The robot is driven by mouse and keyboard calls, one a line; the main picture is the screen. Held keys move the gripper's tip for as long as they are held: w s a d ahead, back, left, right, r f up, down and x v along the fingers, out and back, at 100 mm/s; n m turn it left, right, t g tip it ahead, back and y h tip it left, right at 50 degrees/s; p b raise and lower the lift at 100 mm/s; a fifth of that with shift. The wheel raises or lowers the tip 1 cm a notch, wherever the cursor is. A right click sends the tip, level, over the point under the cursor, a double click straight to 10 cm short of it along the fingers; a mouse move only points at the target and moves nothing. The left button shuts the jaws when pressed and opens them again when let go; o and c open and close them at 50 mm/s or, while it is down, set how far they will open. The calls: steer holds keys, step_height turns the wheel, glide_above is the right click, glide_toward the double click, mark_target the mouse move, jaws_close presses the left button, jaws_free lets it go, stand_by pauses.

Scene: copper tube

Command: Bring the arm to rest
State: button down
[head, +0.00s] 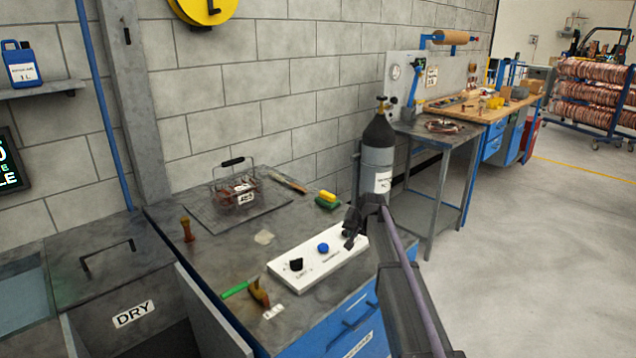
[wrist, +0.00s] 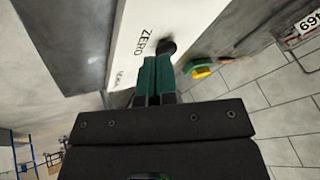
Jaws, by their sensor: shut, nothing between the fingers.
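My gripper (head: 352,236) hangs at the right end of the white control panel (head: 302,262) on the grey bench, at the end of my dark arm. In the wrist view my gripper (wrist: 157,76) shows two green-faced fingers shut together with nothing between them. Its tips are close to a black knob (wrist: 167,47) on the panel, marked ZERO; I cannot tell whether they touch it. The panel also carries a blue knob (head: 323,248) and another black knob (head: 296,264).
A gas cylinder (head: 377,160) stands close behind my gripper. Open floor (head: 540,240) is on the right.

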steer(key=s+r+n+g+p, duration=0.1)
steer(key=s+r+g+p, duration=0.1)
steer(key=s, duration=1.2)
steer(key=s+r+n+g+h+p, duration=0.1)
steer(key=s+r+p, duration=0.3)
steer(key=s, duration=1)
steer(key=s+r+n+g+h+p, duration=0.1)
steer(key=s+p, duration=0.4)
steer(key=s, duration=1)
step_height(320, 180, up, 2)
steer(key=shift+a+r+g, duration=0.2)
steer(key=shift+g, duration=0.7)
